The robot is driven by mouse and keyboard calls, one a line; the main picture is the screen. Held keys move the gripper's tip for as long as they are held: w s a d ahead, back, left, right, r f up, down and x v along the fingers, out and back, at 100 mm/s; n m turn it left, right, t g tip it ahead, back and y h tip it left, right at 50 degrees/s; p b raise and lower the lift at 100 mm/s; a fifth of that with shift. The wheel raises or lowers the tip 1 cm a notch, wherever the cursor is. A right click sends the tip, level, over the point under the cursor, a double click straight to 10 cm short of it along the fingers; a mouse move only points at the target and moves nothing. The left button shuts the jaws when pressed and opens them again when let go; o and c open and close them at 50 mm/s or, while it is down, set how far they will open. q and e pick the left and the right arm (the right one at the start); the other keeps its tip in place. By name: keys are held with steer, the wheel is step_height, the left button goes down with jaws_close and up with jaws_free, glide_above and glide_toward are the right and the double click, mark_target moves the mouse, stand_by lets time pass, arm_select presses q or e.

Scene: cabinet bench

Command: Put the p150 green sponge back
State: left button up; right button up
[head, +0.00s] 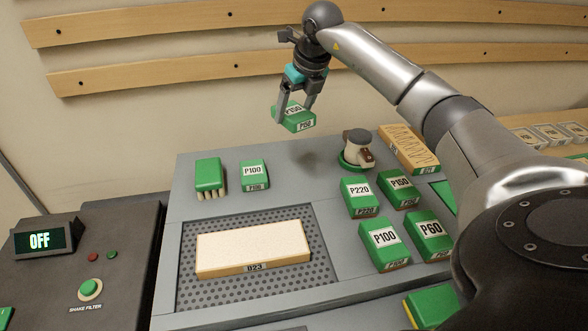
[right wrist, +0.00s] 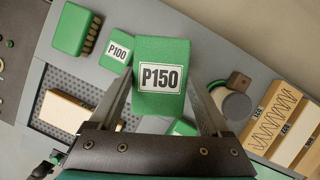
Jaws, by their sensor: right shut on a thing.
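The green P150 sponge (head: 293,116) with a white label is held by my right gripper (head: 296,112), above the back of the grey bench. In the right wrist view the P150 sponge (right wrist: 161,78) sits between the two fingers, label facing the camera. My right gripper (right wrist: 165,105) is shut on it. Another green P150 sponge (head: 399,190) lies on the bench at the right, behind the P60 sponge (head: 430,235) and beside the P220 sponge (head: 360,196). My left gripper is not in view.
A P100 sponge (head: 254,174) and a green brush (head: 209,176) stand at the back left of the bench. A wooden block (head: 253,249) lies on the perforated plate (head: 212,289). A round-based tool (head: 356,150) and a wooden block (head: 408,149) stand at the back right.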

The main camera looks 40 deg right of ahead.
steer(key=b, duration=0.2)
glide_above(291, 172)
steer(key=s, duration=0.2)
steer(key=f, duration=1)
steer(key=shift+w+f, duration=0.25)
steer(key=shift+f, duration=0.9)
step_height(291, 172, down, 3)
steer(key=shift+r, duration=0.15)
steer(key=shift+f+b, duration=0.35)
steer(key=shift+f, duration=0.15)
steer(key=o, duration=1.1)
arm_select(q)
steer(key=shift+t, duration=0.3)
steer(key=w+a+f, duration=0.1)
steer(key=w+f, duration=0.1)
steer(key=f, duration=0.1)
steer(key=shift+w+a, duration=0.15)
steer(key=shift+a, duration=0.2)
arm_select(e)
steer(key=shift+o, duration=0.2)
